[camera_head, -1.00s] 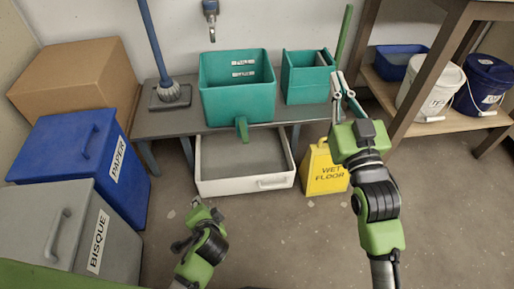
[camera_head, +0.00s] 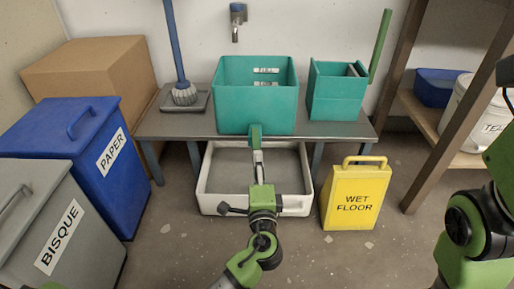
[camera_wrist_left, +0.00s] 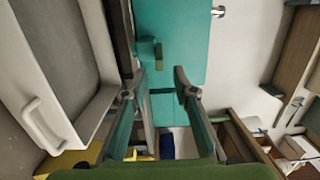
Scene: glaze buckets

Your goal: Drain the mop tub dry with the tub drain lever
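The teal mop tub (camera_head: 255,92) stands upright on the grey bench. Its green drain lever (camera_head: 255,138) sticks out low at the front, above the white basin (camera_head: 208,185); it also shows in the left wrist view (camera_wrist_left: 150,53). My left gripper (camera_head: 257,156) is just below and in front of the lever. In the left wrist view my left gripper (camera_wrist_left: 153,78) has its fingers apart, with the lever beyond the gap; I cannot tell whether they touch it. Water inside the tub is hidden. My right arm is at the right edge, with its fingertips not visible.
A yellow wet floor sign (camera_head: 356,195) stands right of the basin. A smaller teal bucket (camera_head: 337,95) and a blue-handled mop (camera_head: 184,93) are on the bench (camera_head: 200,125). Blue (camera_head: 75,150) and grey (camera_head: 62,220) bins stand left. A shelf with buckets is right.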

